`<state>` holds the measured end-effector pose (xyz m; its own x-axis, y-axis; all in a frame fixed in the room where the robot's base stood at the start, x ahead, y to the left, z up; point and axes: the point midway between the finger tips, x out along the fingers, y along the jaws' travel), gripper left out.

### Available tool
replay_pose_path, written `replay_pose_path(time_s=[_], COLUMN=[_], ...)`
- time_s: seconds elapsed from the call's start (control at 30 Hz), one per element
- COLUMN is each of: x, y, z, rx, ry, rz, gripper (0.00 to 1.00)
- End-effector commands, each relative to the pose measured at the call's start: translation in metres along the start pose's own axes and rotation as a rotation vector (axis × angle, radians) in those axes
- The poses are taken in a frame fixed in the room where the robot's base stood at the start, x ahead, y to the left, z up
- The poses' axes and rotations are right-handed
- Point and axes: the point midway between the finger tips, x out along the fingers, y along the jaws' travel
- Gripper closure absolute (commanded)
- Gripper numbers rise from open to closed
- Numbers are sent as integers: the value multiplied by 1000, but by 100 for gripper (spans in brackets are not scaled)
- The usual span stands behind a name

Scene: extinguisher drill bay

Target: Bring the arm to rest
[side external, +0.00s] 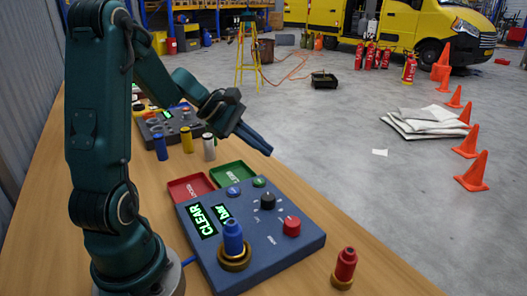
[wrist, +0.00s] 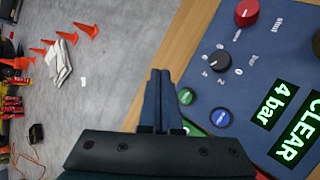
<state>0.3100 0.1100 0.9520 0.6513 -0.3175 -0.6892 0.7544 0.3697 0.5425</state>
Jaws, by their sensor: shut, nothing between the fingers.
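My gripper (side external: 256,143) is shut and empty. In the side external view it hangs in the air above the far end of the blue control panel (side external: 272,253), near the table's right edge. In the wrist view its fingers (wrist: 157,100) lie together, left of the panel (wrist: 212,62). The panel's displays read "CLEAR" (side external: 202,221) and "4 bar" (wrist: 278,107). A blue peg (side external: 232,236) stands upright in a brass ring on the panel. A red knob (side external: 292,226), a black dial (side external: 267,201), a blue button (side external: 233,191) and a green button (side external: 259,182) also show.
Red (side external: 190,188) and green (side external: 232,174) trays lie behind the panel. Blue (side external: 160,147), yellow (side external: 187,140) and white (side external: 209,147) cylinders stand beyond. A red cylinder in a brass base (side external: 344,268) stands at the front right. A second, grey panel (side external: 163,127) sits farther back.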

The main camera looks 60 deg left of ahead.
Motion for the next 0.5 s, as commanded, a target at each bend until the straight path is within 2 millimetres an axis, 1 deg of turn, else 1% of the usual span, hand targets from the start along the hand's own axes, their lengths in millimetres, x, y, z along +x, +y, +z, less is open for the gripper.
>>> replay_pose_path(time_s=[0.03,0.07,0.1,0.13,0.17,0.2,0.27,0.3,0.37,0.4,0.5], x=[0,0,-1,-2,-3,-6,-11,-16,-23,-28,-44], y=[5,5,2,-2,-7,-17,-33,-45,-65,-78,-108], z=[25,39,61,77,93,113,138,152,169,177,188], rx=[86,142,230,304,381,486,643,748,909,1015,1284], ry=[-18,-28,-43,-54,-64,-77,-92,-99,-104,-103,-86], rz=[-4,-13,-31,-47,-65,-92,-129,-154,-188,-209,-255], gripper=[100,100,100,100,100,100,100,100,100,100,100])
